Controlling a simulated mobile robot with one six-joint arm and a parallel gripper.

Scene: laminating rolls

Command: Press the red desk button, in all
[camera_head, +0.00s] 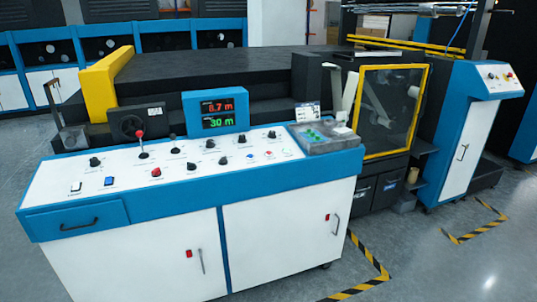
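A blue and white control desk (250,188) stands in the foreground. A red button (156,172) sits on its sloped white top, left of the middle, near the front edge. A smaller red control (268,154) shows further right, too small to tell its kind. A lever with a red ball knob (139,134) stands upright near the back of the top. My gripper is not in view, and nothing touches the red button.
A display (216,110) at the desk's back reads 8.7 m and 30 m. A yellow-framed guard (392,108) stands behind right. Grey floor (470,270) is open at the lower right.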

